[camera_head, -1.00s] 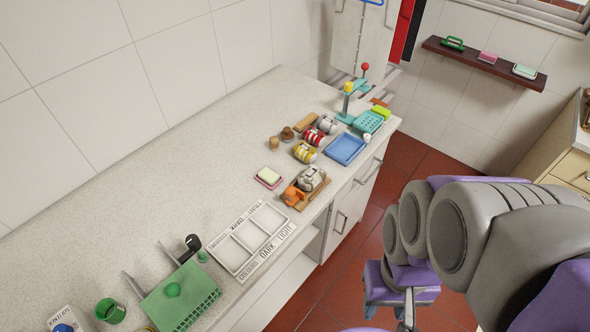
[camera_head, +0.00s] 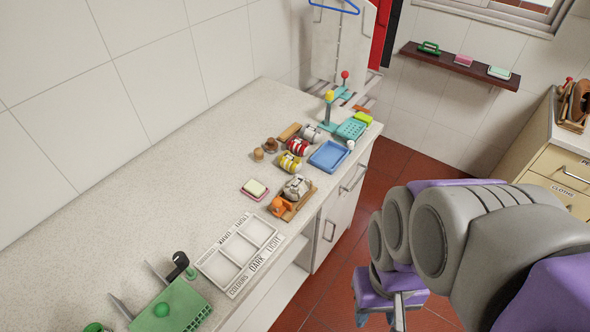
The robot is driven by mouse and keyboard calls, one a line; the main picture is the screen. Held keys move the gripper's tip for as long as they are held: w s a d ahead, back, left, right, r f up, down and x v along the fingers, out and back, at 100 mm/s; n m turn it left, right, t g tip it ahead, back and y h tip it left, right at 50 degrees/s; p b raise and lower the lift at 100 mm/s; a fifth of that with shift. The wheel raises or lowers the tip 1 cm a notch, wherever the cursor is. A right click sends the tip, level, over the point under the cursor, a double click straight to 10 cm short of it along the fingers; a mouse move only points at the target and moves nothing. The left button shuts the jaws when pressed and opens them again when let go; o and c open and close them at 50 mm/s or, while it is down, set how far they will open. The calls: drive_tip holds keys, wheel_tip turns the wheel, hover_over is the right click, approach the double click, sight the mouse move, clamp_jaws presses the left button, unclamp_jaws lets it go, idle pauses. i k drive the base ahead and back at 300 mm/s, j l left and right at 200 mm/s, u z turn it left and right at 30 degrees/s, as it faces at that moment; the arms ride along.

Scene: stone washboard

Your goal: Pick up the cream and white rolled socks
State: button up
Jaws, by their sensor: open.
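Several striped rolled bundles lie on the speckled counter. A pale grey-white bundle (camera_head: 296,187) sits on a small wooden board beside an orange item. Another pale bundle (camera_head: 311,133) lies farther back, behind a red and white one (camera_head: 299,146) and a yellow and white one (camera_head: 290,163). At this size I cannot tell which pale bundle is the cream and white rolled socks. My grey and purple arm fills the lower right, over the floor and apart from the counter. I cannot make out my gripper's fingers in view.
A blue tray (camera_head: 328,157) stands right of the bundles. A soap dish (camera_head: 255,189) and a white labelled tray (camera_head: 239,246) sit nearer, then a green rack (camera_head: 180,305). The counter's wall side is mostly clear. A shelf (camera_head: 459,65) hangs at the upper right.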

sight(300, 186)
drive_tip(key=i+l, duration=0.35)
drive_tip(key=l, duration=0.15)
drive_tip(key=i+l+u, duration=0.4)
drive_tip(key=l, duration=0.15)
drive_tip(key=l+u, duration=0.2)
drive_tip(key=i+l+u, duration=0.2)
drive_tip(key=l, duration=0.2)
drive_tip(key=u, duration=1.45)
